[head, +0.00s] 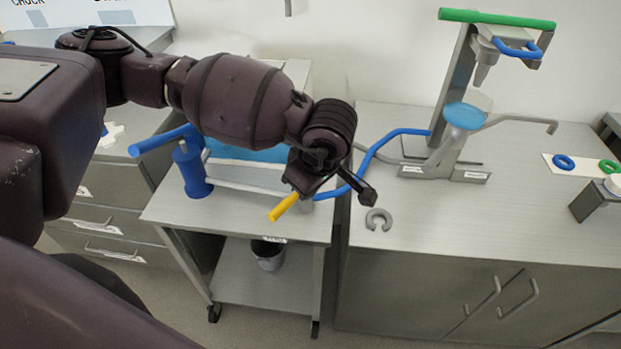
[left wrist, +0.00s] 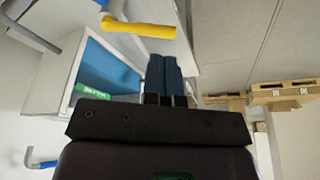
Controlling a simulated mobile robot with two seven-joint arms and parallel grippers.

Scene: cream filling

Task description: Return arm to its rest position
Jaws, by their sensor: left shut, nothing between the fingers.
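My left arm reaches in from the left in the head view, over the small cart (head: 235,222). Its wrist hangs above the cart's right side, close to a yellow handle (head: 284,206). The fingers are hard to make out there. In the left wrist view my left gripper (left wrist: 165,72) has its two dark fingers together, with nothing between them. The yellow handle (left wrist: 140,28) shows just beyond and to the left of the fingertips, apart from them in the picture. My right gripper is in neither view.
A blue pump-like post (head: 191,168) stands on the cart, and a blue bent handle (head: 385,145) reaches towards the bench. On the bench (head: 540,225) are a grey stand with a green bar (head: 495,17) and a grey open ring (head: 378,219). A bucket (head: 268,256) sits on the cart's lower shelf.

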